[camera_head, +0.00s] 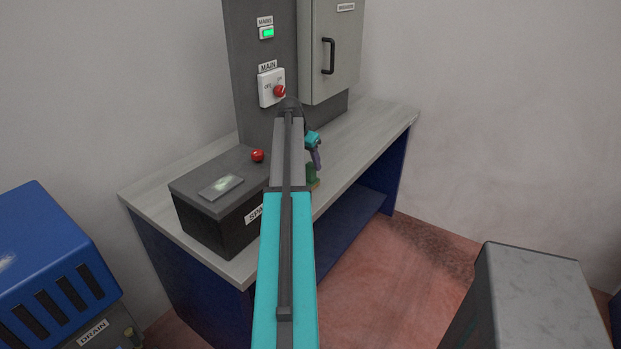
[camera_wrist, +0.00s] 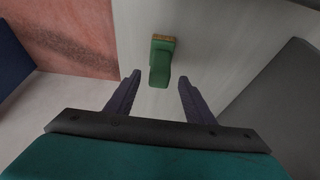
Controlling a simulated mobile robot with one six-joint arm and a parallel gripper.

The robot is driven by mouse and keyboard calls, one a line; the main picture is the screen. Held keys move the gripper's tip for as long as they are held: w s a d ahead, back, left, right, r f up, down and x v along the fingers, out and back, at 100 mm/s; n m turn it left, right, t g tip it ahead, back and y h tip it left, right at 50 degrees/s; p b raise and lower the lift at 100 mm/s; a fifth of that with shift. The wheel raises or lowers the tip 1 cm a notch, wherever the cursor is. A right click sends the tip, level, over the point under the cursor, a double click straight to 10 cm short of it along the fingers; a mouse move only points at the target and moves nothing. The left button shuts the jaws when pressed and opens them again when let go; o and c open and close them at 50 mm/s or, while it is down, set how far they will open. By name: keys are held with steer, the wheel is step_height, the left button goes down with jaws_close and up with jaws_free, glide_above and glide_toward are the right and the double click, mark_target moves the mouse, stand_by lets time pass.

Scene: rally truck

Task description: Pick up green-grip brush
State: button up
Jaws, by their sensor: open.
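The green-grip brush (camera_wrist: 160,66) lies on the pale bench top in the wrist view, with its green handle towards my gripper and a tan bristle end away from it. It also shows in the head view (camera_head: 312,174) near the bench's front edge, partly hidden by my arm. My gripper (camera_wrist: 159,80) is open, with its two dark purple fingers apart. In the wrist view the handle's near end shows between the fingertips. My gripper shows in the head view (camera_head: 316,158) just above the brush. I cannot tell whether the fingers touch it.
A dark box labelled SPA... (camera_head: 212,222), its label partly hidden, stands on the bench (camera_head: 150,195) left of my arm. A grey cabinet (camera_head: 333,50) and a panel with a red MAIN switch (camera_head: 279,90) stand behind. A blue drain unit (camera_head: 40,255) is at left, a grey block (camera_head: 540,300) at right.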

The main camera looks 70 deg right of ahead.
mark_target(310, 164)
steer(key=shift+p+x, duration=0.45)
steer(key=shift+x, duration=1.3)
steer(key=shift+a, duration=0.1)
steer(key=c, duration=1.1)
